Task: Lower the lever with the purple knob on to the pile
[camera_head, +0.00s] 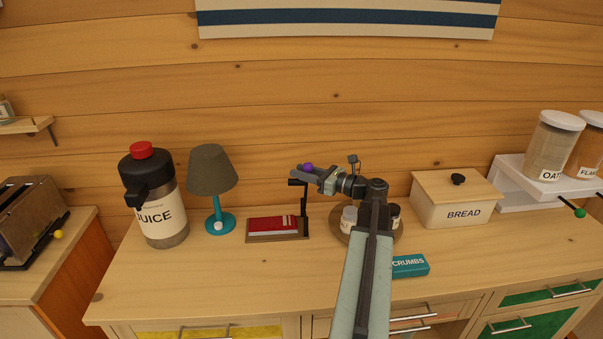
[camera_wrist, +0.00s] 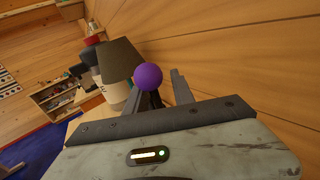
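The purple knob (camera_head: 308,167) shows at my gripper (camera_head: 300,172), above the dark upright post (camera_head: 304,212) of a small press. The pile (camera_head: 272,225), red on top with pale layers below, lies on the press's brown base (camera_head: 262,239), to the left of the post. The lever is raised, clear of the pile. In the wrist view, the purple knob (camera_wrist: 148,76) sits between the two fingers of my gripper (camera_wrist: 155,92), which are apart with gaps beside it. Most of the lever is hidden behind the knob and my gripper.
A teal lamp (camera_head: 221,222) and a juice flask (camera_head: 162,220) stand left of the press. Small jars (camera_head: 348,218) on a round tray stand close on the right, partly behind my arm. A bread box (camera_head: 452,205) and a teal crumbs box (camera_head: 410,266) are farther right.

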